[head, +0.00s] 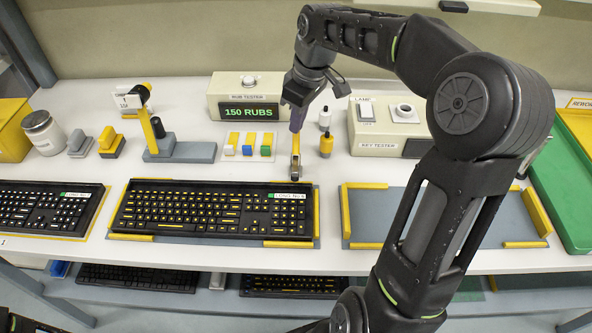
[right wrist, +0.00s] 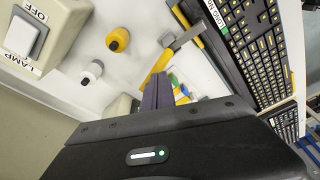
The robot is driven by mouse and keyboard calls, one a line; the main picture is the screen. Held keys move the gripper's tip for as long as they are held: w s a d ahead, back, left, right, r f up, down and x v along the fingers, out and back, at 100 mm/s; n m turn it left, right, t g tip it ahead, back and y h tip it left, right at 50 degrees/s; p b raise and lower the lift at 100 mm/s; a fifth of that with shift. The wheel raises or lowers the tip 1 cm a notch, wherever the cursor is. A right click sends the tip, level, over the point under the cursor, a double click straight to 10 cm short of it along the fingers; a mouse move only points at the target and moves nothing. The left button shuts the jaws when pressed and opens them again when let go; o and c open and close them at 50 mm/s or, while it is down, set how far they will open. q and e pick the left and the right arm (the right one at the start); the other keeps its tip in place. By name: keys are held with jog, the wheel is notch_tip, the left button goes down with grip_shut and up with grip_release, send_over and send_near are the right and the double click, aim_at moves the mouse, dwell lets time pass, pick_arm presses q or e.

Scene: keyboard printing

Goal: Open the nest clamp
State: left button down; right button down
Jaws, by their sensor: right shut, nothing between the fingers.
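The middle keyboard (head: 213,210) lies in a nest with yellow edge strips (head: 290,244). The nest clamp (head: 296,150) is a yellow lever with a grey tip, standing at the nest's back edge near the keyboard's right end. In the right wrist view the yellow lever (right wrist: 158,66) runs toward a grey piece (right wrist: 186,37) beside the keyboard. My right gripper (head: 297,126) points down, shut and empty, right at the lever's upper end. Its purple-grey fingers (right wrist: 156,92) partly cover the lever; whether they touch it I cannot tell.
A rub tester (head: 232,84), small colored key blocks (head: 248,150), a white bottle (head: 324,118) and a yellow bottle (head: 326,145) stand close by. The key tester (head: 385,140) is to the right. An empty nest (head: 385,215) lies right, partly behind my arm.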

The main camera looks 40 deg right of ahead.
jog(key=shift+w+d+f, duration=0.55)
jog(key=shift+w+d, duration=0.05)
jog(key=shift+w, duration=0.15)
jog(key=shift+f, duration=0.1)
jog(key=shift+w+d+f, duration=0.45)
jog(key=shift+w+f, duration=0.15)
jog(key=shift+f, duration=0.25)
dwell(0.4)
jog(key=shift+w+d+f, duration=0.15)
jog(key=shift+w+f, duration=0.1)
jog(key=shift+f, duration=0.2)
jog(key=shift+w+d+f, duration=0.15)
jog(key=shift+w+f, duration=0.05)
jog(key=shift+f, duration=0.2)
